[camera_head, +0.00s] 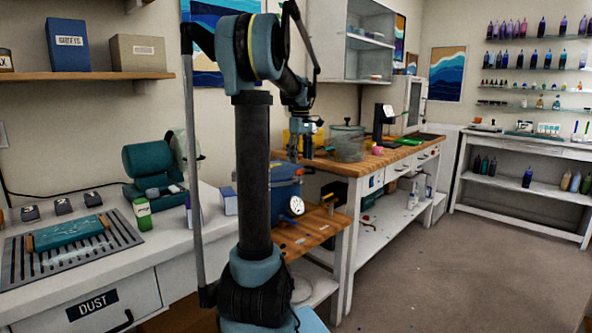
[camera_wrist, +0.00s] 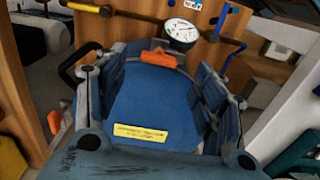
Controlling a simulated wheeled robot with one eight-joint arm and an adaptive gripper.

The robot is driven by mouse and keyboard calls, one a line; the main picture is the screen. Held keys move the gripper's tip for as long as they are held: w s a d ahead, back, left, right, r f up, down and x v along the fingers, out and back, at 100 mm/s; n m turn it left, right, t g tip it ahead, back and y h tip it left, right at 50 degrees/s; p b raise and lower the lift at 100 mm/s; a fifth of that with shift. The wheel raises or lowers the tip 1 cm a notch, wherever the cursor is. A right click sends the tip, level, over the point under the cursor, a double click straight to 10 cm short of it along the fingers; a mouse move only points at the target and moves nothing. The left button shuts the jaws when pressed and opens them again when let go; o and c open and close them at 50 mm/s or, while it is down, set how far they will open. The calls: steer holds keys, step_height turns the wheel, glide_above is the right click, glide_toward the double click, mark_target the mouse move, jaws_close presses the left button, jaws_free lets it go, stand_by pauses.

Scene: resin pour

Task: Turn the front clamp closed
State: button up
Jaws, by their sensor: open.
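The blue pressure pot (camera_head: 277,190) stands on the lower wooden bench, partly hidden behind my arm in the head view. In the wrist view its blue lid (camera_wrist: 150,95) fills the middle, with a yellow label. An orange clamp piece (camera_wrist: 160,57) lies at the lid's edge beside the round gauge (camera_wrist: 181,34). Another orange piece (camera_wrist: 54,122) shows at the left side. I cannot tell which one is the front clamp. My gripper (camera_head: 300,156) hangs above the pot. In the wrist view its fingers (camera_wrist: 150,80) are spread apart over the lid, with nothing held.
A workbench (camera_head: 372,163) with a clear container and a green item stands beyond. A white counter (camera_head: 165,240) is at the left. Open floor lies at the right.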

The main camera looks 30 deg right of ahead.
mark_target(299, 174)
steer(key=shift+f, duration=2.4)
steer(key=shift+c, duration=0.5)
